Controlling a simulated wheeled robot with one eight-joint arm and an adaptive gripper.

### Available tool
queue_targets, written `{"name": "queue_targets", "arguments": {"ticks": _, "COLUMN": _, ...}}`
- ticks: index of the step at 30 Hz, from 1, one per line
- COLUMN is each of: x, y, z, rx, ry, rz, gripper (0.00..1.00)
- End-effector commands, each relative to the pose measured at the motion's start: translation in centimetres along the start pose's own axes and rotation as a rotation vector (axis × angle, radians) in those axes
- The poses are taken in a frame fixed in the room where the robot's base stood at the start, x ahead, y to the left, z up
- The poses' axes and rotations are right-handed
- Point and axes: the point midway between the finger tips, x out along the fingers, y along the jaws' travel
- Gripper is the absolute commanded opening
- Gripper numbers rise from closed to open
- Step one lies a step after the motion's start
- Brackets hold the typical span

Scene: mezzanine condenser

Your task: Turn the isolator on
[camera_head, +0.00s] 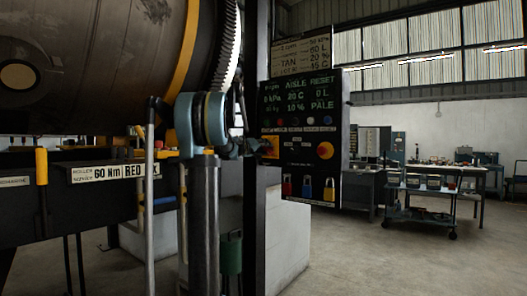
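A black control panel (300,165) hangs on a dark post right of centre. On its left side is a yellow plate with an orange handle (271,147), which looks like the isolator; its switch position is too small to read. My gripper (252,147) is at the left edge of the panel, just left of the yellow plate. It is dark, small and partly hidden by my own blue-grey arm joint. I cannot tell whether it touches the handle, or how its fingers stand.
A round yellow-and-orange knob (325,150) sits on the panel's right. Red (287,187), blue (307,187) and yellow (329,189) padlock-like items hang below. A large drum (90,65) fills the upper left. A trolley (425,195) stands right, with open floor before it.

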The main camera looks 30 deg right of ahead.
Motion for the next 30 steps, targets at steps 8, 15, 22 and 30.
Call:
{"name": "queue_targets", "arguments": {"ticks": 8, "x": 0.91, "y": 0.04, "z": 0.05, "rx": 0.0, "ry": -0.001, "rz": 0.001, "gripper": 0.4}}
{"name": "queue_targets", "arguments": {"ticks": 15, "x": 0.87, "y": 0.03, "z": 0.04, "rx": 0.0, "ry": 0.0, "rz": 0.0, "gripper": 0.24}}
{"name": "queue_targets", "arguments": {"ticks": 22, "x": 0.85, "y": -0.02, "z": 0.04, "rx": 0.001, "ry": 0.0, "rz": 0.0, "gripper": 0.0}}
{"name": "queue_targets", "arguments": {"ticks": 30, "x": 0.81, "y": -0.12, "z": 0.03, "rx": -0.028, "ry": 0.0, "rz": -0.002, "gripper": 0.0}}
